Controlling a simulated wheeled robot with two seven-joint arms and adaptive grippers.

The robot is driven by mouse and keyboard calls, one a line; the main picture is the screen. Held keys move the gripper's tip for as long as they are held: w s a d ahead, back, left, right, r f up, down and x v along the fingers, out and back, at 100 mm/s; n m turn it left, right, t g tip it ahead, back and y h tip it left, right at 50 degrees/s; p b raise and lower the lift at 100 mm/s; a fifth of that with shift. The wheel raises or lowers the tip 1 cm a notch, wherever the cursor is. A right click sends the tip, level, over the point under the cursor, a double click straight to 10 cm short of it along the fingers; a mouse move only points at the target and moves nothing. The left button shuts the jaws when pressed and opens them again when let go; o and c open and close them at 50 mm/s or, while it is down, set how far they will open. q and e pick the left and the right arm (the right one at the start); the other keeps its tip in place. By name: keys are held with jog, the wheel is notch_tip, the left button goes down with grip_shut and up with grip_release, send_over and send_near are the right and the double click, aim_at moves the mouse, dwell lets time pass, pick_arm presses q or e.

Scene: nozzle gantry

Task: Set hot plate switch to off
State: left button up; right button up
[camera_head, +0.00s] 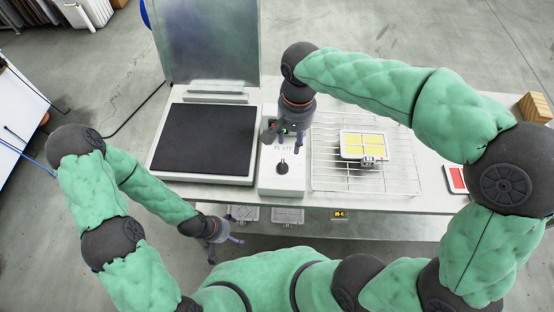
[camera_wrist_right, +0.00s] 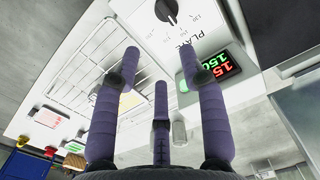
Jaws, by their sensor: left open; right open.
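The hot plate (camera_head: 205,138) is a black square in a pale frame on the table. To its right is the white control panel (camera_head: 283,185), marked PLATE, with a black dial (camera_head: 282,167); the dial also shows in the right wrist view (camera_wrist_right: 166,11). A display (camera_wrist_right: 222,66) there shows red and green digits. A small green-edged part (camera_wrist_right: 183,86), possibly the switch, shows between the fingers; its setting is unclear. My right gripper (camera_head: 284,138) is open and empty over the panel's far part, its fingers (camera_wrist_right: 160,70) spread around that area. My left gripper (camera_head: 222,243) is open and empty before the table's front edge.
A wire rack (camera_head: 320,165) right of the panel bears a white tray with yellow squares (camera_head: 364,145). A raised metal-framed lid (camera_head: 205,45) stands behind the hot plate. A red-faced item (camera_head: 457,179) lies at right. Boxes (camera_head: 288,215) sit on the lower shelf.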

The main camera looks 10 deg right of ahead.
aim_at(282, 166)
jog(key=shift+n, duration=0.6)
jog(key=f+b, duration=0.1)
jog(key=f, duration=0.2)
jog(key=a+f+b, duration=0.1)
jog(key=f, duration=0.3)
jog(key=a+f+b, duration=0.1)
jog(key=f, duration=0.2)
jog(key=shift+f, duration=0.25)
grip_shut()
